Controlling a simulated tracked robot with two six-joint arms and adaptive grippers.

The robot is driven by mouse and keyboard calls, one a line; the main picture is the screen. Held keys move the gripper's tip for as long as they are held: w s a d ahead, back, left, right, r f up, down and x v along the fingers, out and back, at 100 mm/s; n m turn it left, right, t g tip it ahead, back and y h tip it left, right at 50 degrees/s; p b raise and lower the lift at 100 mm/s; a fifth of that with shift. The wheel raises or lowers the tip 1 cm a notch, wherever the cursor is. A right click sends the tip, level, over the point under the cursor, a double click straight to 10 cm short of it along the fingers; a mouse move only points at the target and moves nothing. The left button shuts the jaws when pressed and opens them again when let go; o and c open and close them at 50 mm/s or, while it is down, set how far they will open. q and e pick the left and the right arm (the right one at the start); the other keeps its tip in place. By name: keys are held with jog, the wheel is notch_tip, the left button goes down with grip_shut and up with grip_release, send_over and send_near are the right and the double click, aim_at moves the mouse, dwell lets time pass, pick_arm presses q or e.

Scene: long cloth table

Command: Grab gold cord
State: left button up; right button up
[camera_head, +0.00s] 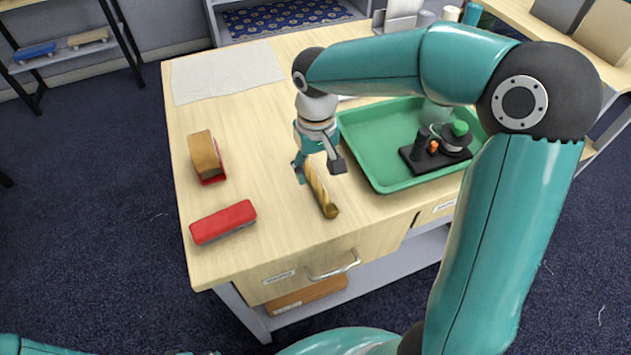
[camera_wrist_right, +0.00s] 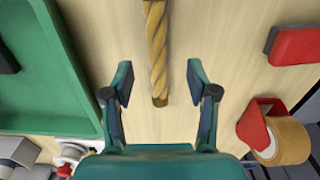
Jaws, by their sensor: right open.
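The gold cord (camera_head: 321,190) is a twisted, rod-like length lying on the wooden tabletop, left of the green tray. It also shows in the right wrist view (camera_wrist_right: 157,50), running from the top edge down between the fingers. My right gripper (camera_head: 318,170) is open over the far part of the cord. In the right wrist view, its fingertips (camera_wrist_right: 160,84) are apart on both sides of the cord, with bare wood visible between each finger and it. Whether the fingers are level with the cord or above it is unclear. My left gripper is not in view.
The green tray (camera_head: 374,168) holds a black base with small parts (camera_head: 436,148). A tape roll on a red holder (camera_head: 206,156) and a red block (camera_head: 223,221) lie left. A pale cloth (camera_head: 226,72) lies behind. The front table edge is near the cord.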

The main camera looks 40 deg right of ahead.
aim_at(317, 181)
jog(key=f, duration=0.4)
jog(key=shift+w+d+f, duration=0.1)
jog(key=shift+d+f, duration=0.1)
jog(key=shift+f, duration=0.2)
grip_shut()
